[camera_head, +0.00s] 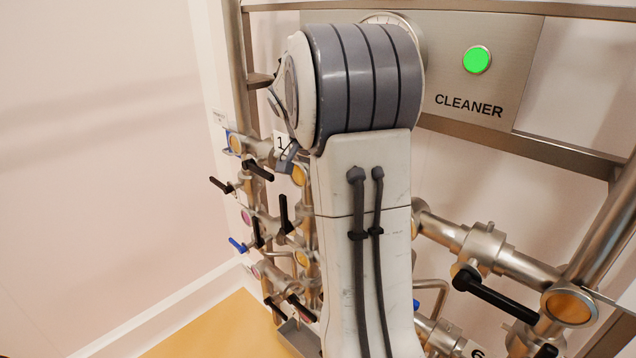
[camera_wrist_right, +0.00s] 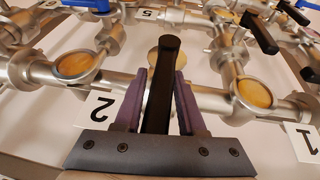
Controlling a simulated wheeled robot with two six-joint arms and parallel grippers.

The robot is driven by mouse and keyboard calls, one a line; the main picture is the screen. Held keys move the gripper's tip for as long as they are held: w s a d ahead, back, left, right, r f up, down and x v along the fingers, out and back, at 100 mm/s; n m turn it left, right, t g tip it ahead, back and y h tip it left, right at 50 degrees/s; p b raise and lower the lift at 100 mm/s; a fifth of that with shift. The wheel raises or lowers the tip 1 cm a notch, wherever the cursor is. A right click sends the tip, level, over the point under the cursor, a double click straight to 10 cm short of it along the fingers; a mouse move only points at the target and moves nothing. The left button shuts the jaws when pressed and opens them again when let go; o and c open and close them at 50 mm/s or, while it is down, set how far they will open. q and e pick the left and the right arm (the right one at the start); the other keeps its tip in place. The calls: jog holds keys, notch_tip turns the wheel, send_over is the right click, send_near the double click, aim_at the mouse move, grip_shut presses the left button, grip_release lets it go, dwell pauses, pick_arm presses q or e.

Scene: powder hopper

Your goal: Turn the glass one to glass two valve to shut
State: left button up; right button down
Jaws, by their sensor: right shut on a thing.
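In the right wrist view, my right gripper (camera_wrist_right: 160,78) has its two purple fingers on either side of a black valve handle (camera_wrist_right: 162,95) and is shut on it. The handle lies across the run of the steel pipe in that picture. An amber round glass (camera_wrist_right: 78,64) by the upside-down label 2 (camera_wrist_right: 98,111) is to its left. Another amber glass (camera_wrist_right: 255,94), near the upside-down label 1 (camera_wrist_right: 304,140), is to its right. The valve body is mostly hidden. In the head view my right arm covers the middle, and the gripped handle cannot be made out. My left gripper is not in view.
Several other black handles, such as one low on the right (camera_head: 495,298), and a blue handle (camera_head: 238,245) stick out from the pipework. A CLEANER panel (camera_head: 520,70) with a green light is at upper right. The left wall and floor are clear.

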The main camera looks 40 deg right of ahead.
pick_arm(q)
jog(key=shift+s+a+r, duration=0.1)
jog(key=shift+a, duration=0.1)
pick_arm(e)
jog(key=shift+w+r, duration=0.2)
jog(key=shift+w, duration=0.3)
jog(key=c, duration=0.8)
grip_release()
jog(key=shift+o, duration=0.6)
jog(key=shift+w+a+f, duration=0.1)
jog(key=shift+w+a, duration=0.05)
jog(key=shift+w, duration=0.1)
jog(key=shift+s, duration=0.2)
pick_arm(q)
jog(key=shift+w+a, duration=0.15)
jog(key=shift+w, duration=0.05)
pick_arm(e)
jog(key=shift+s, duration=0.1)
